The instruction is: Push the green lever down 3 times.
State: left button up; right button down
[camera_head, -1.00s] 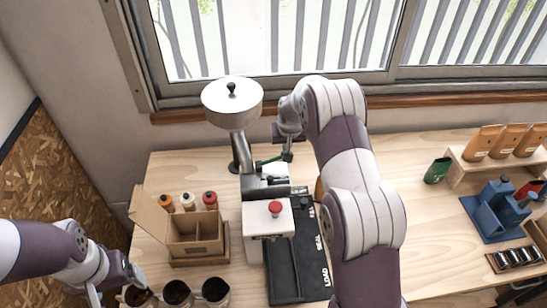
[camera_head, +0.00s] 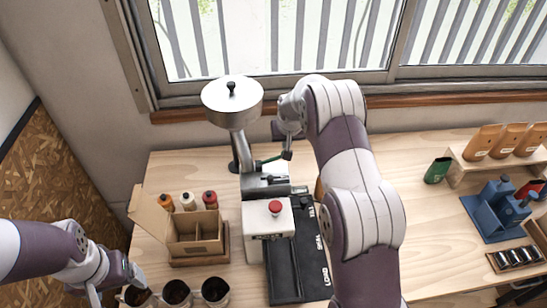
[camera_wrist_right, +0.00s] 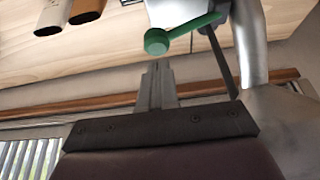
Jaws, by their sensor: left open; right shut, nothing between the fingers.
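The green lever (camera_head: 270,158) sticks out from the metal dispenser (camera_head: 232,103) below its round hopper. In the right wrist view, the lever (camera_wrist_right: 193,27) ends in a round green knob (camera_wrist_right: 156,42). My right gripper (camera_head: 287,155) is at the knob end of the lever. In the right wrist view, its shut, empty fingers (camera_wrist_right: 157,68) point at the knob, with a small apparent gap; I cannot tell if they touch. My left gripper (camera_head: 117,288) is open and empty at the lower left, beside the cups.
A white box with a red button (camera_head: 275,208) and a black tray (camera_head: 285,274) stand in front of the dispenser. A cardboard box (camera_head: 193,235), bottles (camera_head: 188,202) and cups (camera_head: 215,291) are to the left. Blue holders (camera_head: 497,208) and pouches (camera_head: 484,142) are at the right.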

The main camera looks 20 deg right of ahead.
jog(key=shift+f, duration=0.25)
jog(key=shift+f+b, duration=1.65)
jog(key=shift+f, duration=0.25)
notch_tip(320, 180, up, 6)
jog(key=p, duration=0.3)
jog(key=shift+r, duration=0.1)
dwell(1.6)
